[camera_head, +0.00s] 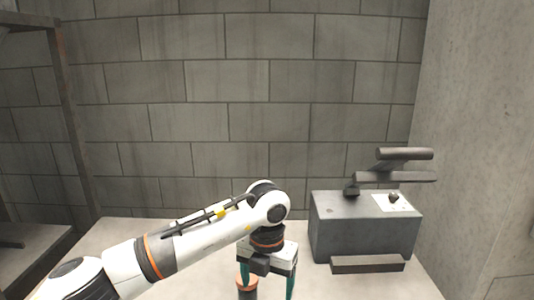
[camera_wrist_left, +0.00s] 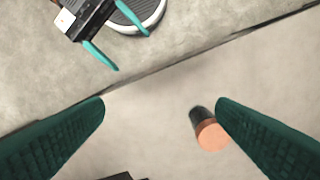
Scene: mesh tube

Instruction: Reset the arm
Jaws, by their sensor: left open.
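My left arm reaches in from the left in the head view, and its gripper (camera_head: 267,284) points down over the table, with its teal fingers spread apart. A short cylinder with an orange top and dark body (camera_wrist_left: 209,131) stands between the fingers in the left wrist view, nearer the right finger; it is partly visible in the head view (camera_head: 247,284). I see nothing held. My right gripper (camera_wrist_left: 116,45) shows at the top of the left wrist view, its two teal fingers apart and empty, beyond the table edge.
A grey box (camera_head: 362,228) stands on the table's right side, with dark bars (camera_head: 404,154) above it and a ledge (camera_head: 367,264) at its front. The pale table (camera_head: 340,287) is mostly clear. A brown frame (camera_head: 72,120) stands at left, before a block wall.

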